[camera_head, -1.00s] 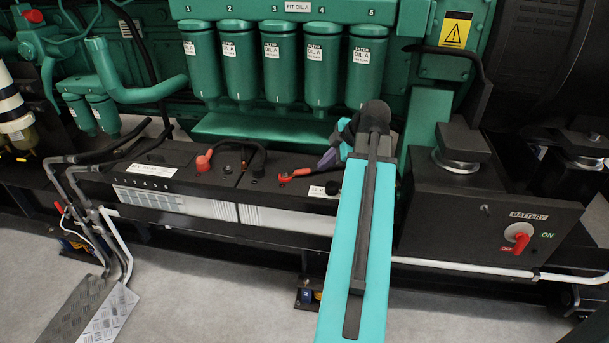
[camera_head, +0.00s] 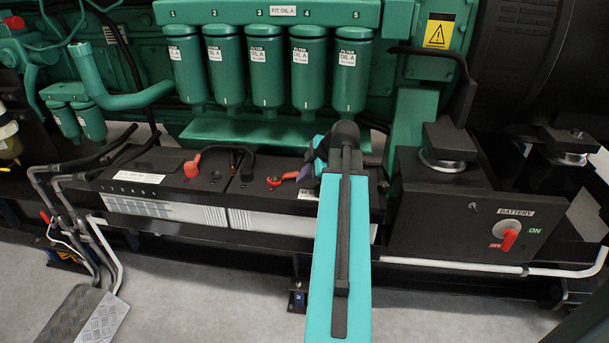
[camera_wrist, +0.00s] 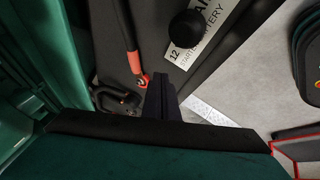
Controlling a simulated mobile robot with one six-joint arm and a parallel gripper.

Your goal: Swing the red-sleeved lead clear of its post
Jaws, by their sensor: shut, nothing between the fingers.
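The red-sleeved lead (camera_head: 286,178) lies on top of the right-hand battery (camera_head: 257,189), left of my gripper (camera_head: 304,173). In the wrist view the red sleeve (camera_wrist: 129,48) runs down to a small red-edged end (camera_wrist: 142,81). My gripper (camera_wrist: 159,78) is shut and empty, its fingertips close to the right of that end. Whether they touch the lead I cannot tell. A dark looped fitting (camera_wrist: 117,101) shows at the left of the fingers. Whether the lead's end sits on a post is not clear.
A black knob (camera_wrist: 187,29) stands by the battery label, right of the lead. A red-booted black link (camera_head: 192,165) is further left. Green oil filters (camera_head: 267,73) hang behind the batteries. The battery switch box (camera_head: 470,215) stands to the right.

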